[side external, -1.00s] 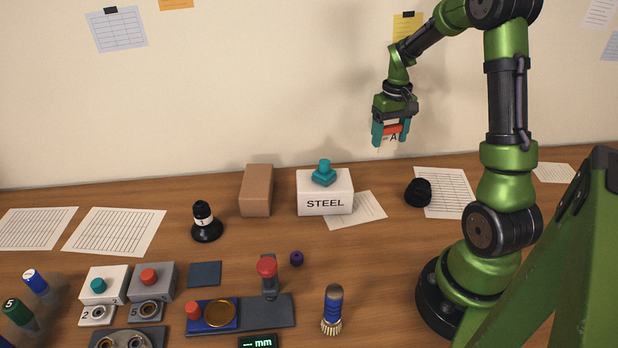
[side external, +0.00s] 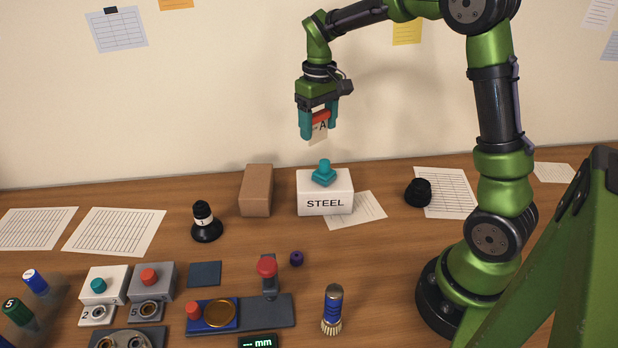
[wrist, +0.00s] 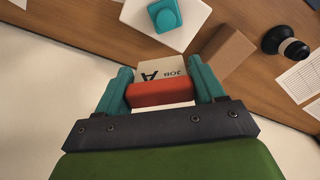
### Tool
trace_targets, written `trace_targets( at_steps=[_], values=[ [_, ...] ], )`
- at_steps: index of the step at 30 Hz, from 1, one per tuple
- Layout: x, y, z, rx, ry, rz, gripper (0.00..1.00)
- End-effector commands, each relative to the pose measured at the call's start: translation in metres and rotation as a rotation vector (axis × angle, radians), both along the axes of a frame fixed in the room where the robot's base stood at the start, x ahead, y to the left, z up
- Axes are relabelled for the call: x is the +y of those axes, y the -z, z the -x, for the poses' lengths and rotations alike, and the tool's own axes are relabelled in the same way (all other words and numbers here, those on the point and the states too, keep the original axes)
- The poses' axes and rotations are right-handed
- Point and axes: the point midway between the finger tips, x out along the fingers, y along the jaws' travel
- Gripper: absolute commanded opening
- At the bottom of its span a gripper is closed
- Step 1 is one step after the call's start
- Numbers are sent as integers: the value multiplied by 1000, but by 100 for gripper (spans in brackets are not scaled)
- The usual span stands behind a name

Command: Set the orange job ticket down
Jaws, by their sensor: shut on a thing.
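The job ticket (wrist: 160,72) is a cream card marked "JOB" and "A" with an orange-red grip bar (wrist: 160,93). My gripper (side external: 319,122) is shut on the ticket, with its teal fingers on both ends of the bar. In the side external view the ticket (side external: 318,132) hangs upright in the air, above and behind the white STEEL box (side external: 325,205). The wrist view also shows my gripper (wrist: 162,90) around the bar, and nothing touches the card's lower edge.
A teal-knobbed piece (side external: 324,175) tops the STEEL box. A brown block (side external: 257,190) stands left of it, then a black stand marked 1 (side external: 206,224). A dark cap (side external: 418,192) lies to the right. Bare table lies right of the purple knob (side external: 297,258).

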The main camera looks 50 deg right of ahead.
Motion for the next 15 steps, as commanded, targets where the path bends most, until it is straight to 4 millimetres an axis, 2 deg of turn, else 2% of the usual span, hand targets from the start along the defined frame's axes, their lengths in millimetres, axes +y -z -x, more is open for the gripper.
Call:
trace_targets(
  at_steps=[1, 5, 9, 12, 15],
  values=[
    [32, 1, -9, 1, -66, 0, 39],
    [102, 1, -21, 2, -201, 0, 39],
    [177, 1, -21, 0, -341, -1, 39],
    [223, 1, -15, 1, -423, -2, 39],
    [254, 1, -7, 1, -482, -3, 39]
  ],
)
